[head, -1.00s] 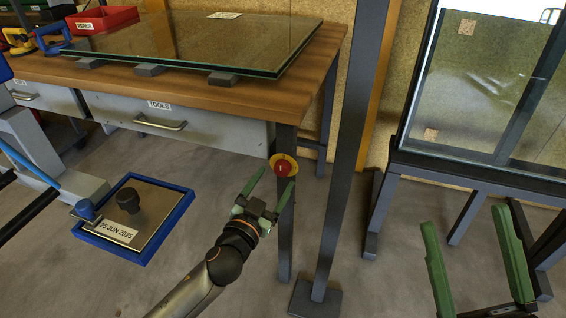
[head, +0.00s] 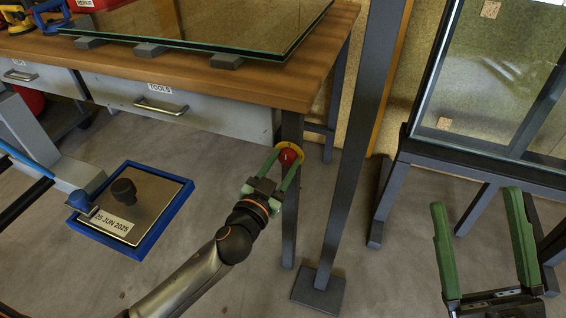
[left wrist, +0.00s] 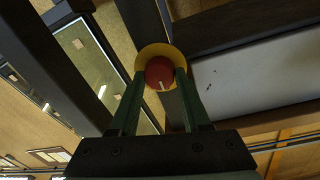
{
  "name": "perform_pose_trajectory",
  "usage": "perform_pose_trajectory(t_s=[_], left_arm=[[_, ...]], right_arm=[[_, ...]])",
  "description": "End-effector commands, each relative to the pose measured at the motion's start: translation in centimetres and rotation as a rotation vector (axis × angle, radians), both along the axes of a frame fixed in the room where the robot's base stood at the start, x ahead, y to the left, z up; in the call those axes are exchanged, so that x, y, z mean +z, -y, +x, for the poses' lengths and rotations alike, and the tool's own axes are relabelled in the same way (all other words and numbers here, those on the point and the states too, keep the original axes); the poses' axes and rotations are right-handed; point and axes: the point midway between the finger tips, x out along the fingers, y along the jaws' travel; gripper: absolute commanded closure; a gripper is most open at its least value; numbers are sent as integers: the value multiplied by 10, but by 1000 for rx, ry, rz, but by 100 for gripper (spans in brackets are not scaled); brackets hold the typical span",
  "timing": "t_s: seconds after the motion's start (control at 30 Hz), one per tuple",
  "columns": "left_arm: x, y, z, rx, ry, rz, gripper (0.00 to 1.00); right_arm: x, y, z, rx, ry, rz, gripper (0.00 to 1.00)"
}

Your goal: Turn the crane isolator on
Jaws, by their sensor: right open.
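The crane isolator is a round red knob (head: 289,156) with a white mark on a yellow disc (head: 289,145), fixed near the top of the table leg. My left gripper (head: 287,159) is at the knob with one green finger on each side. In the left wrist view the red knob (left wrist: 159,73) sits between the fingertips (left wrist: 161,76), its white mark near its lower edge. The fingers look open, and whether they touch the knob is hard to tell. My right gripper (head: 476,200) is open and empty at the lower right.
A wooden table (head: 290,85) with a glass pane (head: 230,25) and a tools drawer (head: 180,105) stands behind. A dark post (head: 350,170) rises just right of the isolator. A framed glass stand (head: 480,75) is at right. A blue-edged panel (head: 140,205) is at lower left.

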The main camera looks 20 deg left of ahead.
Motion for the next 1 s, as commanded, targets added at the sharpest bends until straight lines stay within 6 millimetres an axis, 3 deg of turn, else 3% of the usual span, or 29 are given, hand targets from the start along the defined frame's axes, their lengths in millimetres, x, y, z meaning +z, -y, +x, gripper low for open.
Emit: perform_pose_trajectory(t_s=[0.03,0.4,0.77,1.0], left_arm=[[0,0,0,0,0,0,60],[0,0,0,0,0,0,100],[2,0,0,0,3,34,100],[4,0,1,1,6,167,100]], right_arm=[[0,0,0,1,0,1,23],[0,0,0,0,0,2,23],[4,0,0,1,0,5,23],[18,2,-1,5,2,16,23]])
